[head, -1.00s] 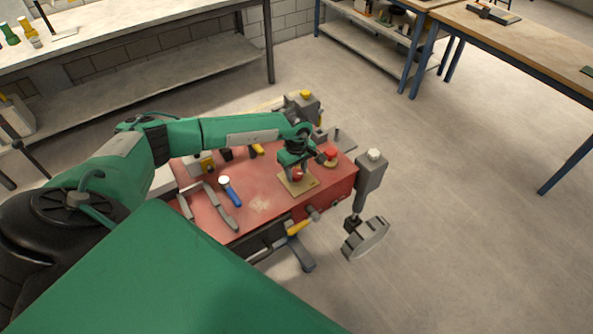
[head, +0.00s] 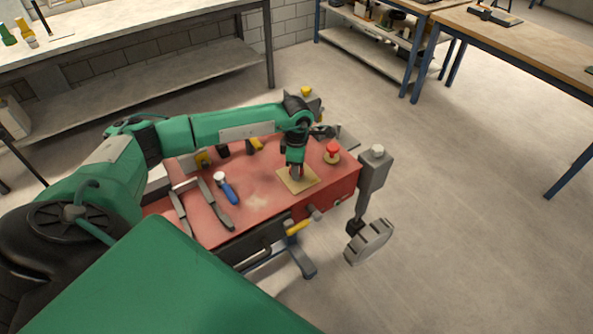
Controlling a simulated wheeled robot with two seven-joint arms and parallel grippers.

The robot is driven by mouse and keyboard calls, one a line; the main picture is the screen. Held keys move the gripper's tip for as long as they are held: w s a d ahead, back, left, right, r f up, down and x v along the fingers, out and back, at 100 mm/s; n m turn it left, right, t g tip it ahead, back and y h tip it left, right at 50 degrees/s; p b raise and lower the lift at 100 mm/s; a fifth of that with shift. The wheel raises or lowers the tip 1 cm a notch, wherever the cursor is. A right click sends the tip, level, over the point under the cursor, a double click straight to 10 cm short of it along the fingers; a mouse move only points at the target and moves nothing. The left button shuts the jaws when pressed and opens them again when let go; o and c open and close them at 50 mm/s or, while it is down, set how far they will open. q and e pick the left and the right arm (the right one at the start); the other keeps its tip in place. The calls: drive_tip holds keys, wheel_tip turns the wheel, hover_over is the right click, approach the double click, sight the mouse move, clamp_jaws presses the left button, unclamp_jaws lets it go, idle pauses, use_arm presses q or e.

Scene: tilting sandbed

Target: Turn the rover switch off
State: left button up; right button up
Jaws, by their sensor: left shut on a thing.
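The rover has a red deck (head: 262,203). On it lies a square tan plate (head: 309,182) with a small red switch knob (head: 301,168), mostly hidden by my gripper. My left gripper (head: 296,172) points down over the plate and is shut on the knob. Its fingers hide which way the knob is turned. My right gripper is not in view.
A red mushroom-shaped button (head: 332,149) on a tan base stands right of the gripper. A blue-handled tool (head: 226,188) and grey bars lie on the deck's left. A grey post (head: 372,175) and wheel (head: 369,241) stand off the right corner.

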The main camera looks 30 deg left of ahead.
use_arm(q)
drive_tip(key=n+b, duration=0.2)
drive_tip(key=n, duration=0.1)
drive_tip(key=shift+f+n, duration=0.1)
drive_tip(key=shift+n, duration=0.3)
drive_tip(key=shift+n+b, duration=0.75)
drive_tip(key=shift+n, duration=1.15)
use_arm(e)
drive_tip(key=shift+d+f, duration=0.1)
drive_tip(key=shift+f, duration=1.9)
use_arm(q)
drive_tip(key=shift+r+n, duration=0.2)
drive_tip(key=shift+n, duration=0.1)
drive_tip(key=o, duration=1)
drive_tip(key=shift+c, duration=0.2)
wheel_tip(320, 180, up, 14)
drive_tip(key=b, duration=0.3)
drive_tip(key=shift+f, duration=0.15)
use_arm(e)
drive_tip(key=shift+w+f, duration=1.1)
